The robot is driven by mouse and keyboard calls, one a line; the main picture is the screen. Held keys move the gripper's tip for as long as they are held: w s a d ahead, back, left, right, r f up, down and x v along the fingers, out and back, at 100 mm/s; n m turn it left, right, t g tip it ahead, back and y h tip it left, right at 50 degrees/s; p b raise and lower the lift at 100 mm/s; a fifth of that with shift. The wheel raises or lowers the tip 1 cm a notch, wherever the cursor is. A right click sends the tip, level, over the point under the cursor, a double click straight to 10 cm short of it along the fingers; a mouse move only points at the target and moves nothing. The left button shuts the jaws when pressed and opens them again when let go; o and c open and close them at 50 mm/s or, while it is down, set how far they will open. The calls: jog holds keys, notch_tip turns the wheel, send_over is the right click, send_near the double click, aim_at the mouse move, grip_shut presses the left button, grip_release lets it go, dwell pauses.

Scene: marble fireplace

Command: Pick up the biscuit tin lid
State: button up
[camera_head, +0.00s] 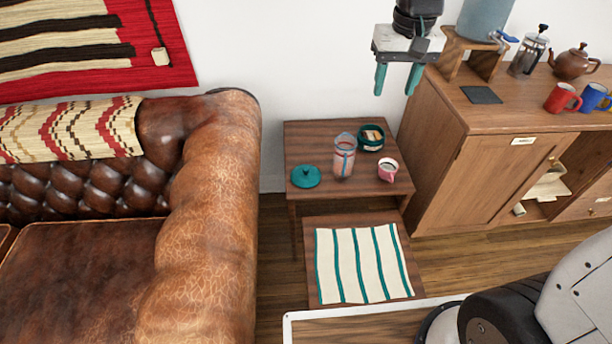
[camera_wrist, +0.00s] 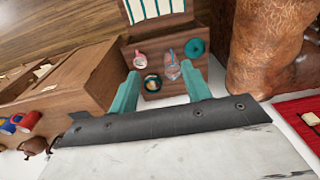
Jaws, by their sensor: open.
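The biscuit tin lid is a round teal lid with a small knob (camera_head: 306,177). It lies on the left side of the small wooden side table's top, and it also shows in the wrist view (camera_wrist: 194,47). The open teal tin (camera_head: 371,138), with something inside, stands at the back right of the same table top; it shows in the wrist view too (camera_wrist: 152,83). My gripper (camera_head: 397,92) has two teal fingers spread apart with nothing between them. It hangs in the air above and to the right of the table, well away from the lid.
A clear striped pitcher (camera_head: 344,156) stands between lid and tin, with a pink cup (camera_head: 388,169) at right. The side table (camera_head: 318,137) has a lower step with a striped cloth (camera_head: 362,264). A leather sofa (camera_head: 205,200) is close on the left, a wooden cabinet (camera_head: 490,180) on the right.

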jog(key=w+a+f, duration=0.5)
jog(key=w+f, duration=0.5)
jog(key=w, duration=0.1)
send_over(306, 169)
jog(key=shift+g, duration=0.4)
jog(key=f, duration=2.9)
jog(key=shift+s, duration=0.25)
jog(key=f, duration=0.8)
jog(key=shift+w+f, duration=0.4)
grip_shut()
